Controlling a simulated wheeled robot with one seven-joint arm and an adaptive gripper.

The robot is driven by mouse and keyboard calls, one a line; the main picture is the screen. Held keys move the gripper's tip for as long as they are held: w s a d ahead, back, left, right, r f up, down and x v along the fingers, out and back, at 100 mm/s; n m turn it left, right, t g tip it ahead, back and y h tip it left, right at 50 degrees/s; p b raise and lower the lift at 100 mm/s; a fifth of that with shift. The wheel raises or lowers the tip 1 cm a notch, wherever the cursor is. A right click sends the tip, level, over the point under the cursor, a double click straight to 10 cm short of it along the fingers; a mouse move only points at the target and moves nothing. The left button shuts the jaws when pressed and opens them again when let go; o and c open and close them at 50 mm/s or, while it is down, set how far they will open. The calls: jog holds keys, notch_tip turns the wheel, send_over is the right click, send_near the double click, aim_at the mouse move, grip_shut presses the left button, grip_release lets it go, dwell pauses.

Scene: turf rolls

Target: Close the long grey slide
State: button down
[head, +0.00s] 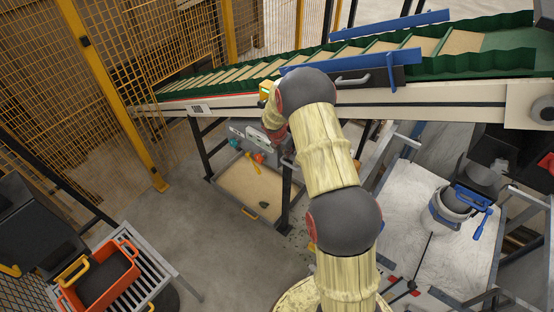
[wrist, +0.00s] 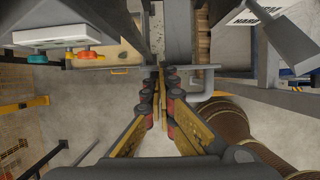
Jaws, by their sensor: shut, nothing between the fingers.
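In the wrist view, a long grey strip (wrist: 179,35), which looks like the slide, runs away from me to the top edge. A grey crossbar (wrist: 205,69) lies across its near end. My gripper (wrist: 162,72) is shut and empty, with its fingertips at or just in front of the crossbar. I cannot tell whether they touch it. In the head view, my arm reaches under the conveyor beside a grey housing (head: 252,131). My gripper and the slide are hidden there, and how far the slide stands out cannot be told.
A sand-filled tray (head: 225,180) lies below the housing. Coloured knobs (wrist: 88,55) sit left of my gripper. An orange crate (head: 128,262) stands at lower left. The floor between is clear.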

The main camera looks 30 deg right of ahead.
jog(key=shift+w+d+f+p, duration=0.1)
jog(key=shift+w+d+p, duration=0.15)
jog(key=shift+d, duration=0.5)
jog(key=shift+w+d+p, duration=0.1)
jog(key=shift+w+d, duration=0.2)
jog(key=shift+d, duration=0.4)
jog(key=shift+w+d+f+p, duration=0.1)
jog(key=shift+w+d+p, duration=0.15)
jog(key=shift+d, duration=0.5)
